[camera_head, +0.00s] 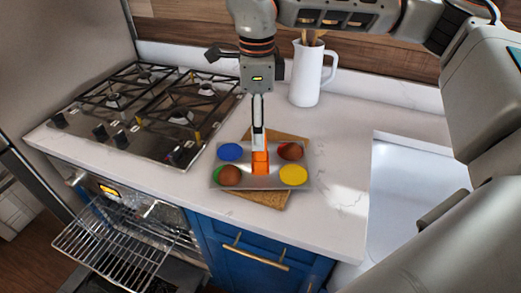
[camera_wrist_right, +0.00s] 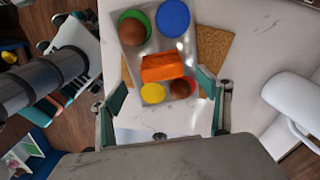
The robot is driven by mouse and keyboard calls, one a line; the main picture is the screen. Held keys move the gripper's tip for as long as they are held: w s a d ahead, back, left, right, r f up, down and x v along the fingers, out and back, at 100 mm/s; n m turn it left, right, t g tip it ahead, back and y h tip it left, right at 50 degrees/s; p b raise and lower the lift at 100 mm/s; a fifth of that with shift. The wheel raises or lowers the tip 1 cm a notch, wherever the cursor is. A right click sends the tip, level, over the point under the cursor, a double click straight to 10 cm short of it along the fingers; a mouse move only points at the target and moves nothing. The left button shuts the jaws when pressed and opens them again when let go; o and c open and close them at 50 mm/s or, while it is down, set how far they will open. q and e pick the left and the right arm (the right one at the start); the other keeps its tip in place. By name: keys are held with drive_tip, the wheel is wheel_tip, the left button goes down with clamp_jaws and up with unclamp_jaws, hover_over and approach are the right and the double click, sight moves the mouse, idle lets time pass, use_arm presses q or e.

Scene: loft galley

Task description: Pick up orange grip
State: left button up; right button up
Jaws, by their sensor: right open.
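The orange grip (camera_head: 260,166) is a small block at the middle of a grey metal tray (camera_head: 217,176). It also shows in the wrist view (camera_wrist_right: 162,67). My right gripper (camera_head: 259,146) points down over the tray, at the grip. In the wrist view its two fingers (camera_wrist_right: 162,84) are spread wide, with the grip showing beyond and between them and nothing held. Whether a fingertip touches the grip is unclear. My left gripper is in neither view.
The tray carries blue (camera_head: 230,152), yellow (camera_head: 293,175), green and red discs; brown round things sit on the green and red ones. A tan board (camera_head: 268,200) lies beneath. A gas hob (camera_head: 150,105) stands left, a white jug (camera_head: 307,75) behind, a sink (camera_head: 405,190) right.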

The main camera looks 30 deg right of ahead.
drive_tip(key=f, duration=0.7)
drive_tip(key=shift+d+f+p, duration=0.15)
drive_tip(key=shift+d+p, duration=0.15)
drive_tip(key=shift+p, duration=0.1)
drive_tip(key=c, duration=1.3)
wheel_tip(320, 180, up, 20)
drive_tip(key=shift+r, duration=0.1)
drive_tip(key=shift+o, duration=0.6)
drive_tip(key=shift+r+p, duration=1.7)
drive_tip(key=shift+r, duration=1.25)
